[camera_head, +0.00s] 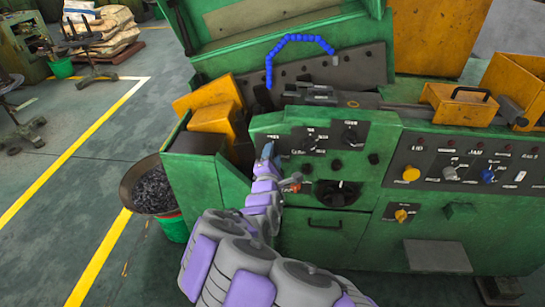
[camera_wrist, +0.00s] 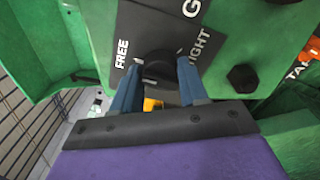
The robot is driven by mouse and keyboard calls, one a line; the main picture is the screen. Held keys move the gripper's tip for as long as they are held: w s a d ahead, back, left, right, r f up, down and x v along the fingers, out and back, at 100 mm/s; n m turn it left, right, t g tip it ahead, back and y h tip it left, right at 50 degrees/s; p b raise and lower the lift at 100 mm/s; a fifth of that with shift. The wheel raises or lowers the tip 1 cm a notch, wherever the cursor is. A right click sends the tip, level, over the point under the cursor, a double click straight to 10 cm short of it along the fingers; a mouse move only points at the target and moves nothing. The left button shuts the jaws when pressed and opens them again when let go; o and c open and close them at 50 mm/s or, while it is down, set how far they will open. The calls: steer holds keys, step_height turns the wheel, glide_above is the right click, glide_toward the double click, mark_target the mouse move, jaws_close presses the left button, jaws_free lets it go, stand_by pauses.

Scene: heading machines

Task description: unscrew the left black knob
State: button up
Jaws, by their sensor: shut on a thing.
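The left black knob (camera_wrist: 158,58) sits on a dark plate with the labels FREE and TIGHT in the wrist view. My gripper (camera_wrist: 159,68) has its two blue fingers on either side of the knob and is shut on it. In the head view my gripper (camera_head: 268,151) is at the left part of the green machine's control panel (camera_head: 262,124) and hides the knob there.
Below the panel are a red-tipped lever (camera_head: 296,187) and a large black dial (camera_head: 338,193). A black hex bolt (camera_wrist: 242,78) stands out beside the plate. A bowl of dark scraps (camera_head: 152,188) stands left of the machine. The floor at left has open room.

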steer(key=shift+f, duration=0.25)
steer(key=o, duration=1)
steer(key=shift+a, duration=0.15)
steer(key=shift+o, duration=0.2)
steer(key=shift+r, duration=0.1)
steer(key=shift+s, duration=0.1)
steer(key=s+p, duration=1.3)
steer(key=s, duration=0.4)
steer(key=shift+a, duration=0.3)
